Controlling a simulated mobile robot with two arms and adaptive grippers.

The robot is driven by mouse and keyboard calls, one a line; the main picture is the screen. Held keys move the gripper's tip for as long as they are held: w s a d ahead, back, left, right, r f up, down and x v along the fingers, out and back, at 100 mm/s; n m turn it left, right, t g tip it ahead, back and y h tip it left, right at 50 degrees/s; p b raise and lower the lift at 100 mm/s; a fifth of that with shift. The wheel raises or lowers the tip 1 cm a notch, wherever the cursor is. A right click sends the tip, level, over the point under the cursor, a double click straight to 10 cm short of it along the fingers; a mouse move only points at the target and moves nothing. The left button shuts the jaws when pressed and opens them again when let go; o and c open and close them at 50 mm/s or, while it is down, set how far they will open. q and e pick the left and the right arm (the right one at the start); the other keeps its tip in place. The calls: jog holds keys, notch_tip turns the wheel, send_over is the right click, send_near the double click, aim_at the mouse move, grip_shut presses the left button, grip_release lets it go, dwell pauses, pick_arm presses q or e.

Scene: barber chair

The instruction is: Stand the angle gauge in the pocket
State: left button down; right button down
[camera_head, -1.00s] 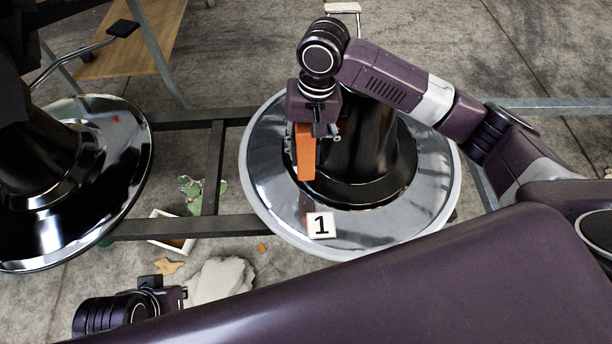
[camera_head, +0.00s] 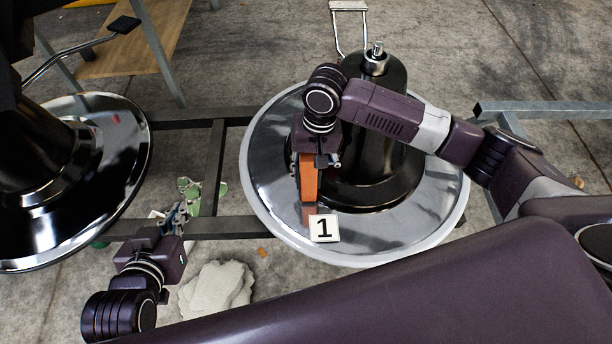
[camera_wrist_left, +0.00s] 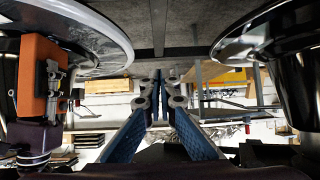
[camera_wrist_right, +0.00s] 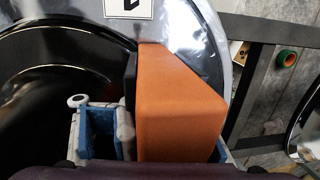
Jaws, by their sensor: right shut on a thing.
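An orange wedge-shaped block (camera_head: 308,178), which I take for the angle gauge, is held by my right gripper (camera_head: 315,160) above the chrome round base. Its slanted edge and broad side fill the middle of the right wrist view (camera_wrist_right: 178,110), with a dark piece along its left side. A blue-padded finger shows left of it. I cannot make out the pocket in these views. My left gripper (camera_head: 182,213) is empty over the floor left of the base; in the left wrist view its fingers (camera_wrist_left: 162,85) stand a little apart.
The chrome base (camera_head: 268,195) carries a black column (camera_head: 382,75) and a white card marked 1 (camera_head: 324,228). A second chrome base (camera_head: 125,165) stands at the left. Dark frame bars (camera_head: 212,165) run between them. A pale cloth-like heap (camera_head: 216,288) lies on the floor.

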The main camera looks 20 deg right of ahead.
jog(key=shift+f, duration=0.5)
pick_arm(q)
jog(key=shift+w+d+r+t, duration=0.3)
jog(key=shift+w+r+t, duration=0.35)
jog(key=shift+r, duration=0.25)
jog(key=shift+s+f, duration=0.1)
jog(key=shift+f, duration=0.1)
pick_arm(e)
jog(key=c, duration=0.9)
grip_release()
